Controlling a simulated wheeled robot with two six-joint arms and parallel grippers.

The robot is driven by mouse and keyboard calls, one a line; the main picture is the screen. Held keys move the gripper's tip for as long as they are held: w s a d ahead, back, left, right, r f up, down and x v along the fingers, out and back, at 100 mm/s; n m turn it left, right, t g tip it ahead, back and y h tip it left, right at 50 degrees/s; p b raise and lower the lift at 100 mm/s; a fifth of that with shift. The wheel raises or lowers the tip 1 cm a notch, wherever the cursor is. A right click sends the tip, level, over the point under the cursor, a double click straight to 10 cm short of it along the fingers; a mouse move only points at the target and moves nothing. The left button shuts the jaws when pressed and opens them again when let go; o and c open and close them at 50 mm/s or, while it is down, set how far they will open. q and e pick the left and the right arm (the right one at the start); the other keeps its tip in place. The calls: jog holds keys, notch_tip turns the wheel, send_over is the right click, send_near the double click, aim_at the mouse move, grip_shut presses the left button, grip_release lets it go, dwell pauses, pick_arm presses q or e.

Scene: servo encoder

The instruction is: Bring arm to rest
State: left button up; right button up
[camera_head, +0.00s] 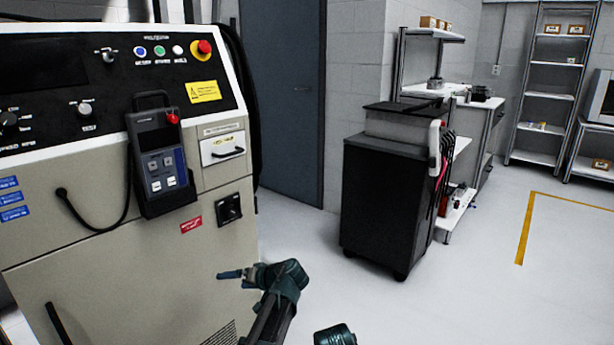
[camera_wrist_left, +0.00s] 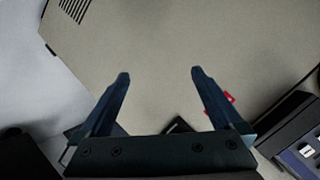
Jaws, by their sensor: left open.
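My left gripper (camera_head: 230,275) is low in front of the beige front panel of the control cabinet (camera_head: 115,262) in the head view, with its fingers pointing left. In the left wrist view the left gripper (camera_wrist_left: 159,74) has its two fingers apart with nothing between them. Behind them is the plain beige panel, with a vent at the upper left. I cannot tell how small the gap to the panel is. A dark teal part of my body shows at the bottom edge of the head view, but no right gripper fingers are visible.
A handheld pendant (camera_head: 160,160) hangs on the cabinet front with a looping cable. A red emergency button (camera_head: 204,47) sits at the top. A black tool cart (camera_head: 382,205) stands to the right. Shelves (camera_head: 548,95) are farther back. The floor between is clear.

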pick_arm(q)
jog(key=s+d+f+m+g+h, duration=0.15)
jog(key=s+f+h, duration=0.25)
jog(key=s, duration=0.4)
jog(key=s+d+f+g+h, duration=0.2)
jog(key=s+f+h, duration=0.15)
jog(key=s, duration=0.35)
jog(key=s+d+f+m+g+h, duration=0.1)
jog(key=s+d+f+g+h, duration=0.2)
jog(key=s, duration=0.5)
jog(key=s+d+m+y, duration=0.1)
jog(key=s+d+m, duration=0.35)
jog(key=d, duration=0.55)
notch_tip(320, 180, up, 30)
jog(key=s+n+p, duration=0.1)
jog(key=p, duration=2.9)
jog(key=shift+p, duration=0.35)
jog(key=shift+f, duration=0.1)
